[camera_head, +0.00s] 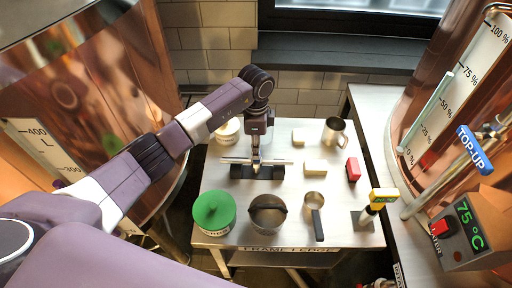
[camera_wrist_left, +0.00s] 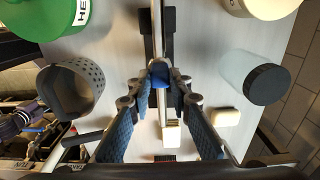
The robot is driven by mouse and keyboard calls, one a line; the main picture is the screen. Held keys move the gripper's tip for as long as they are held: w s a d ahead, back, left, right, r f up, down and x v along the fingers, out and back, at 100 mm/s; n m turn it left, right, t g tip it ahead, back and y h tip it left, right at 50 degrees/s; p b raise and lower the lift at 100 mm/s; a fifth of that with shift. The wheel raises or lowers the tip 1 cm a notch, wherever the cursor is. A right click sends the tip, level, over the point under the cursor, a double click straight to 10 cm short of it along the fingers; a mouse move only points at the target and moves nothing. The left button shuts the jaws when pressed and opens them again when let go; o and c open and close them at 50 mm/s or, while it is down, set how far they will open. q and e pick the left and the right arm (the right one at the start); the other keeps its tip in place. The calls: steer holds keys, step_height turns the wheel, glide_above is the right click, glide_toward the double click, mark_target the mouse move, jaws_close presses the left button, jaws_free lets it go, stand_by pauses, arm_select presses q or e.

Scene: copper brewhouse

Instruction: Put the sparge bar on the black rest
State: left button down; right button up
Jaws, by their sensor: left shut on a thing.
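The sparge bar (camera_head: 281,161) is a thin silver bar lying crosswise over the black rest (camera_head: 240,173) on the table. My left gripper (camera_head: 256,160) reaches down over it from above and is shut on its middle. In the left wrist view the bar (camera_wrist_left: 157,15) runs up and down between the fingers, with a blue part at the grip. The black rest (camera_wrist_left: 171,22) shows behind it there. I cannot tell whether the bar touches the rest. What seems to be my right gripper (camera_wrist_left: 42,136) shows small at the left edge of the left wrist view, its fingers unclear.
A red block (camera_head: 353,169), cream blocks (camera_head: 316,167) and a steel mug (camera_head: 334,131) are right of the rest. Copper vessels flank the table.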

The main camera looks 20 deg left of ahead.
arm_select(q)
steer(key=shift+f+b, duration=0.35)
steer(key=shift+f, duration=0.15)
steer(key=c, duration=2.1)
jaws_free()
steer(key=o, duration=0.5)
steer(key=shift+r, duration=3.75)
